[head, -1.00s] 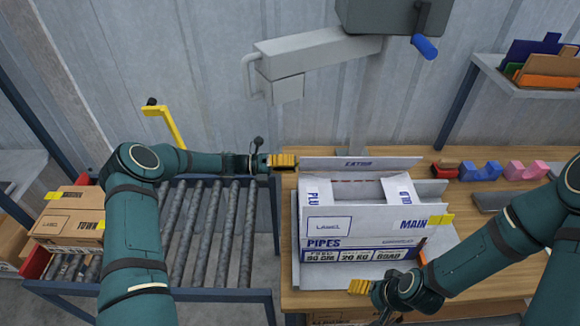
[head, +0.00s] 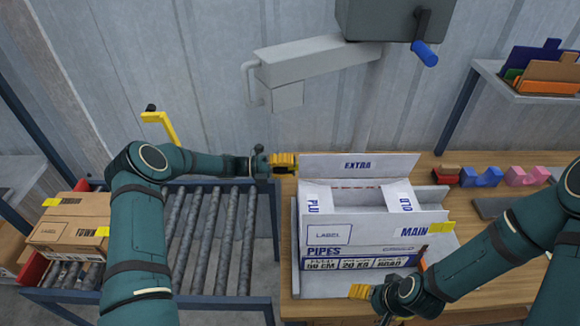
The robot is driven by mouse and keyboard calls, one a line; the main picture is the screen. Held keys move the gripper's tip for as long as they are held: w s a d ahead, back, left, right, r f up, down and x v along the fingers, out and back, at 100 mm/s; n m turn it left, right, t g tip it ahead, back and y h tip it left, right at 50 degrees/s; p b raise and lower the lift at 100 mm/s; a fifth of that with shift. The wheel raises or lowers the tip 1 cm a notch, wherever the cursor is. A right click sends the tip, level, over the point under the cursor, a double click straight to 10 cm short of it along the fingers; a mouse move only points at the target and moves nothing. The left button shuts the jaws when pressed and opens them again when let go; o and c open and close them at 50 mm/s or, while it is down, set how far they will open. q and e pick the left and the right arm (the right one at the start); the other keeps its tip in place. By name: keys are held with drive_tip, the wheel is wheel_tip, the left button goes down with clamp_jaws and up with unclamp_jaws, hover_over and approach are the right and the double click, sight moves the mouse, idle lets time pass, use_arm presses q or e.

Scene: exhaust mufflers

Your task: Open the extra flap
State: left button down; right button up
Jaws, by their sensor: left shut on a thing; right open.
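A white box (head: 330,234) marked PIPES stands on the wooden table in the head view. Its extra flap (head: 357,165), printed EXTRA, stands raised at the back, tilted away so its lettering shows. The main flap (head: 408,232) stands at the front, and side flaps lie at left and right. My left gripper (head: 290,162) is at the extra flap's left end, its yellow fingers shut on that edge. My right gripper (head: 355,291) is in front of the box near its lower edge, open and apart from it. The box's inside is mostly hidden.
A roller conveyor (head: 210,235) lies left of the table, with cardboard boxes (head: 75,222) at its far left. A grey machine with a blue handle (head: 425,53) hangs above the back. Coloured blocks (head: 480,176) sit at the table's back right.

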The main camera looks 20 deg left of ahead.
use_arm(q)
drive_tip(key=c, duration=0.5)
unclamp_jaws()
drive_tip(key=shift+c, duration=0.2)
drive_tip(key=v, duration=1.2)
